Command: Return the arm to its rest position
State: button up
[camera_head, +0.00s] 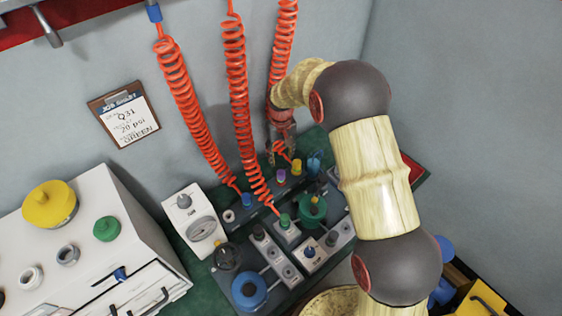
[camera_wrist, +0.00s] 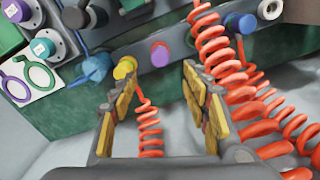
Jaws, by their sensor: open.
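My gripper (camera_head: 283,160) hangs over the back of the bench, just above the row of coloured fittings, in front of the wall. In the wrist view its two yellow-padded fingers (camera_wrist: 158,88) stand wide apart with nothing held between them. Beyond the gap, a red coiled hose (camera_wrist: 149,125) runs to a yellow fitting (camera_wrist: 124,68). A purple fitting (camera_wrist: 159,54) sits to the right of it. My arm is bent, reaching from the lower right up and over to the left; part of the gripper is hidden by coils in the head view.
Red coiled hoses (camera_head: 187,100) hang from above close to my gripper. A clipboard (camera_head: 124,114) is on the wall. A white console (camera_head: 90,215) stands left, a gauge box (camera_head: 190,205) beside the fittings. Bare wall (camera_head: 475,110) lies to the right of my arm.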

jog(key=shift+r, duration=0.3)
dwell(0.4)
jog(key=s+d+f+g, duration=0.1)
jog(key=s+f, duration=0.1)
jog(key=s, duration=0.3)
jog(key=s+d+r+m+t, duration=0.1)
jog(key=s+d+r+t, duration=0.2)
jog(key=s+r, duration=1.2)
jog(key=s+d+r+m+t, duration=0.1)
jog(key=s+d+r+t, duration=0.2)
jog(key=s+d+r, duration=0.6)
jog(key=s+r, duration=0.6)
jog(key=r, duration=0.1)
jog(key=shift+r+m+t, duration=0.15)
jog(key=shift+m+t, duration=0.15)
jog(key=shift+m, duration=0.1)
